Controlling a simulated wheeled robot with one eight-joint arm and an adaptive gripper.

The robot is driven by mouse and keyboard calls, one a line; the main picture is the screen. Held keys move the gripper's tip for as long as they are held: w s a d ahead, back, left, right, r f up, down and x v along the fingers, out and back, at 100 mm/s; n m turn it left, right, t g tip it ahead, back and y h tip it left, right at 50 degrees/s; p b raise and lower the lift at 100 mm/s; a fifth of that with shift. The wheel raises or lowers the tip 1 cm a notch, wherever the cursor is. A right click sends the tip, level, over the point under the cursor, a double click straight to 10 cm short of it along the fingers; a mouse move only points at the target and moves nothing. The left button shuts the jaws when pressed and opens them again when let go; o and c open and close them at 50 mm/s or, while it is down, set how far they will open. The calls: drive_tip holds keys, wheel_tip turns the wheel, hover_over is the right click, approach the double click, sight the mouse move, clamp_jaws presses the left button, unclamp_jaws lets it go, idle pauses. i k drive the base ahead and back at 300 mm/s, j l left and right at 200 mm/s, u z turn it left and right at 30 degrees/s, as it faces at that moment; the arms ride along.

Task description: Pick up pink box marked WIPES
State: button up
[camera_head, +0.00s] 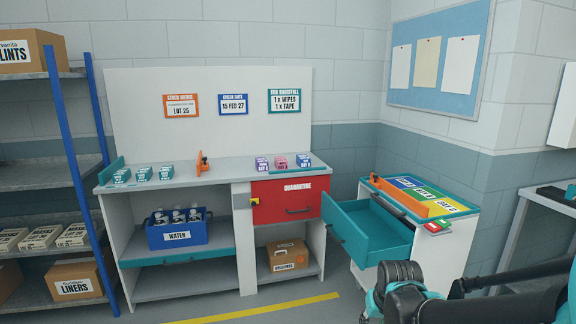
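A small pink box (281,162) stands on the right part of the grey worktop, between two purple-and-white boxes, the left one (261,163) and the right one (303,160). The lettering on these boxes is too small to read, so I cannot confirm the WIPES mark. Parts of my dark arm show at the lower right, well in front of the bench and apart from the boxes. No gripper fingers can be made out.
A teal drawer (368,232) stands open right of the bench. An orange bar lies along the cabinet top (459,203). Several teal boxes (144,174) and an orange upright piece (203,163) stand on the worktop's left. A blue WATER crate (177,236) sits below.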

sight(281, 163)
drive_tip(key=i+j, duration=0.3)
drive_tip(key=i, duration=0.2)
drive_tip(key=i+j, duration=0.65)
drive_tip(key=i, duration=0.3)
